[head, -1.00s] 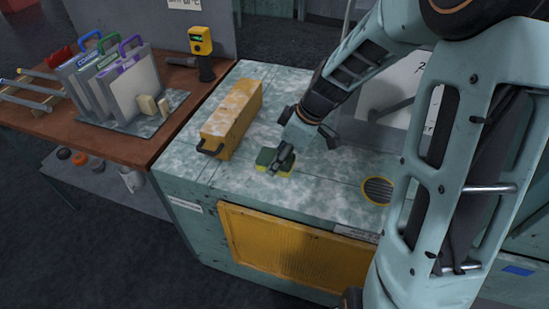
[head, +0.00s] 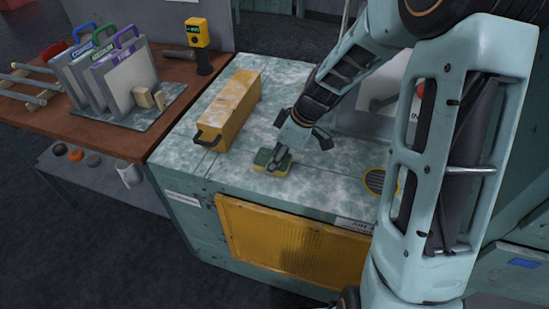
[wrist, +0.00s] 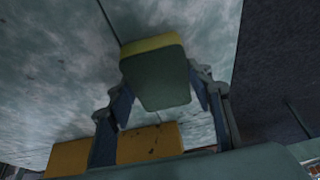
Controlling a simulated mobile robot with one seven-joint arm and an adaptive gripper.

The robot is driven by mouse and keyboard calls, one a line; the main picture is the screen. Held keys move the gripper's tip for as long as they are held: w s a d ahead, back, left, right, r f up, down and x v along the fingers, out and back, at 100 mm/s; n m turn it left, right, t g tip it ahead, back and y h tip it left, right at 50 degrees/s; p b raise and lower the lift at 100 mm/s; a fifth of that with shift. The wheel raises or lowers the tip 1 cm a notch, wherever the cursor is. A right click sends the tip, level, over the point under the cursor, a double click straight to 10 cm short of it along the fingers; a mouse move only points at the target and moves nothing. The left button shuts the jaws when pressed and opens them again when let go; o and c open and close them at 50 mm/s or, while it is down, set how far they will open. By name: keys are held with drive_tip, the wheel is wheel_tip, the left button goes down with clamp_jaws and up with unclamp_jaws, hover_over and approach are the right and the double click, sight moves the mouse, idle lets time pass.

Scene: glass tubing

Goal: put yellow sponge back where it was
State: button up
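The yellow sponge (head: 285,168) has a green top layer and is on or just above the mottled green cabinet top, right of the long yellow box. My gripper (head: 278,160) is low over it and partly hides it. In the wrist view, the sponge (wrist: 156,78) lies between the two fingers of my gripper (wrist: 160,88), its green face toward the camera. The right finger appears against its side and the left finger is very close to it. I cannot tell whether the fingers press on it.
The long yellow box (head: 230,108) with a dark handle stands left of my gripper. A round vent (head: 375,181) is to the right. The brown table (head: 95,135) at left holds upright folders (head: 120,85) and a yellow handheld device (head: 198,35). Bare top lies in front of the sponge.

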drive_tip(key=o, duration=0.3)
drive_tip(key=shift+o, duration=0.2)
drive_tip(key=shift+r+p, duration=0.25)
drive_tip(key=shift+p, duration=0.1)
drive_tip(key=v, duration=1.2)
drive_tip(key=shift+f, duration=0.1)
